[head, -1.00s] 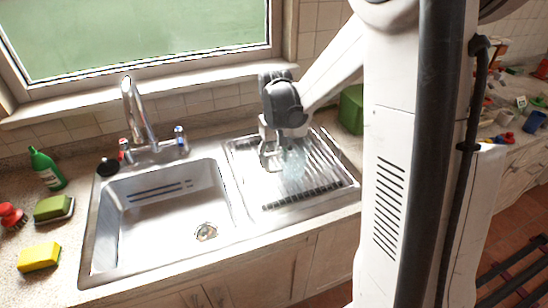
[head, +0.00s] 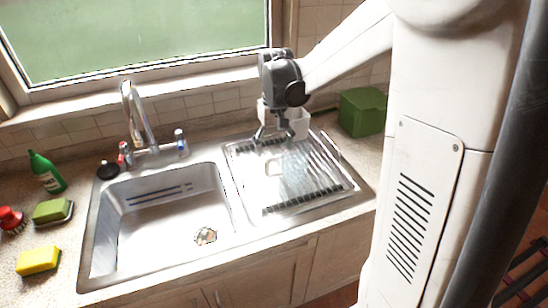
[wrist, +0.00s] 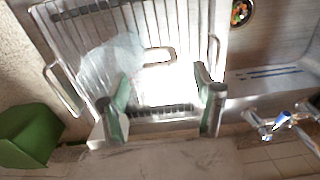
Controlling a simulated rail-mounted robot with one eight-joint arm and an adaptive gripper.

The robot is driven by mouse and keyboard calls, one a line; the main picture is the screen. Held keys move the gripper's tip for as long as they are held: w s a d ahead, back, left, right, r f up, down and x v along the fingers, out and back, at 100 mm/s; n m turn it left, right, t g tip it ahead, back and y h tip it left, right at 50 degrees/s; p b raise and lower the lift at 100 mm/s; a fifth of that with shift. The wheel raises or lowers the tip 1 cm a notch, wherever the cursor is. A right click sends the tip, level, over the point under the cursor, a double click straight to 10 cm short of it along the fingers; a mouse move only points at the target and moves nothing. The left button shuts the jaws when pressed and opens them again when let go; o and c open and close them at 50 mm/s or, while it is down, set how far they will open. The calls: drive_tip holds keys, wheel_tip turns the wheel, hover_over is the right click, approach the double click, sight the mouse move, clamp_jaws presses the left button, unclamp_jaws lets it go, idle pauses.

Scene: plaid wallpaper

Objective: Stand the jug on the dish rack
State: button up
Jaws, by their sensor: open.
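The clear, see-through jug (head: 302,168) is on the metal dish rack (head: 328,150) to the right of the sink basin. Its handle points left in the head view. The jug also shows in the wrist view (wrist: 115,62), its pale handle pointing right, over the rack's wires (wrist: 195,22). Its outline is faint against the metal, so I cannot tell exactly how it sits. My gripper (head: 274,139) is open and empty near the back edge of the rack, apart from the jug. Its spread fingers show in the wrist view (wrist: 165,92).
The sink basin (head: 165,215) and tap (head: 138,115) are to the left. A green box (head: 362,111) stands behind the rack on the right. A green bottle (head: 46,171), sponges (head: 38,260) and a red brush (head: 10,218) are on the left counter.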

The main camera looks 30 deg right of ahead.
wheel_tip(320, 180, up, 6)
drive_tip(key=s+a+r+t, duration=0.3)
drive_tip(key=s+a+r, duration=0.15)
drive_tip(key=s, duration=0.45)
drive_tip(key=s+a+f+n+t, duration=0.1)
drive_tip(key=s+a+t, duration=0.3)
drive_tip(key=s, duration=0.7)
drive_tip(key=shift+s+a+f, duration=0.25)
drive_tip(key=shift+a+f, duration=0.25)
drive_tip(key=shift+a, duration=0.3)
drive_tip(key=shift+f, duration=0.15)
wheel_tip(320, 180, down, 4)
drive_tip(key=b, duration=0.4)
drive_tip(key=shift+f+b, duration=0.1)
drive_tip(key=shift+b, duration=0.2)
